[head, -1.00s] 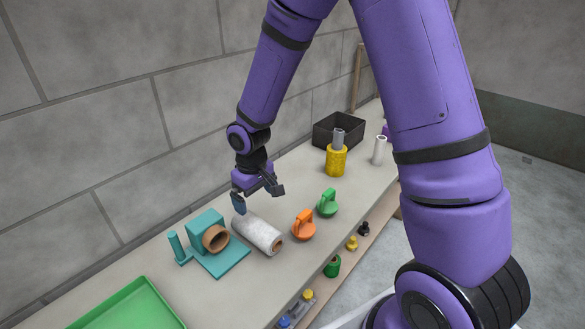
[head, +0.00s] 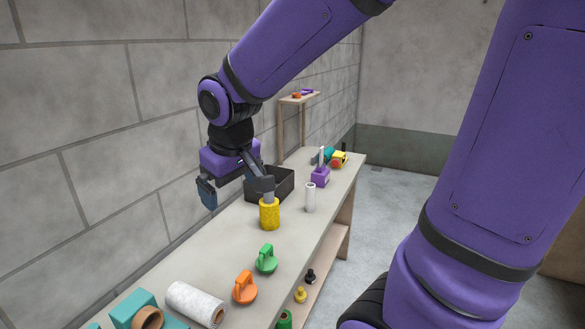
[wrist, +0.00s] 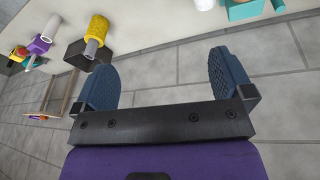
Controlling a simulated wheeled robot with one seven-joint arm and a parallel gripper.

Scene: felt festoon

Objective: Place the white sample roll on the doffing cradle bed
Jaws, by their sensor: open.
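The white roll (head: 190,298) with a brown core lies on its side on the bench, close beside a teal fixture (head: 137,303) at the bottom left of the head view. Whether they touch I cannot tell. The fixture holds a brown ring and is partly cut off; I cannot tell whether it is the doffing cradle. The roll's end (wrist: 205,4) and teal parts (wrist: 243,10) show at the top of the wrist view. My gripper (head: 236,190) is open and empty, raised near the wall side of the bench, well away from the roll.
An upright yellow roll (head: 269,215) on a grey tube stands near my gripper. A black bin (head: 283,180) is behind it. A small white cylinder (head: 310,197), orange handle (head: 244,288) and green handle (head: 266,259) stand along the front side. Bare bench lies left of the yellow roll.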

